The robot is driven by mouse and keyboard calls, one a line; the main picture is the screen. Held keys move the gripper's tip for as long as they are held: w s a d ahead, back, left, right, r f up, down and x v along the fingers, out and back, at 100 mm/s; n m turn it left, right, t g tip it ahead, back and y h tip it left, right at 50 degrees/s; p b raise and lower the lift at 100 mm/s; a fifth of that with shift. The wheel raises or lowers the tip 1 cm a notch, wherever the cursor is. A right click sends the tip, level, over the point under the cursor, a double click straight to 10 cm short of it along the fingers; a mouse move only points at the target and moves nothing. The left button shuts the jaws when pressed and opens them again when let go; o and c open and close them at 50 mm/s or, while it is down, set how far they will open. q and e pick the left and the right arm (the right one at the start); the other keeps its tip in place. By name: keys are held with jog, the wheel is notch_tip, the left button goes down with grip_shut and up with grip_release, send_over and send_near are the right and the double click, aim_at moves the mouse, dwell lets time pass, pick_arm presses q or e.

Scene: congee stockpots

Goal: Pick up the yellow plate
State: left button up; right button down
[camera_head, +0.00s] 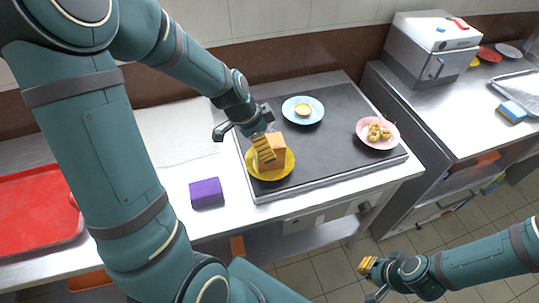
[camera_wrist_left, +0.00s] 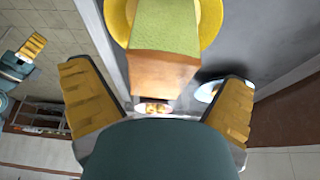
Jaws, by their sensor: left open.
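The yellow plate (camera_head: 277,177) lies on the dark cooktop near its front left. An orange-brown block (camera_head: 277,146) stands on it. In the left wrist view the plate (camera_wrist_left: 208,22) shows at the top, with the block (camera_wrist_left: 160,72) before it, green on one face. My left gripper (camera_head: 263,150) is over the plate, next to the block. Its yellow fingers (camera_wrist_left: 158,95) are spread apart with nothing held between them. Whether a finger touches the plate or block cannot be told. My right gripper (camera_head: 369,272) is at the bottom right, over the floor, away from the plate.
A blue plate (camera_head: 302,110) with a small pale item and a pink plate (camera_head: 378,133) with round food stand on the cooktop (camera_head: 345,110). A purple block (camera_head: 206,193) sits left of it. A red tray (camera_head: 40,205) lies far left.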

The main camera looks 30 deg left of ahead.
aim_at(277, 170)
pick_arm(q)
jog(key=x, duration=0.3)
jog(key=shift+f+b, duration=0.2)
jog(key=shift+b, duration=0.1)
jog(key=c, duration=1.3)
jog(key=shift+c, duration=0.2)
jog(key=shift+w+r, duration=0.1)
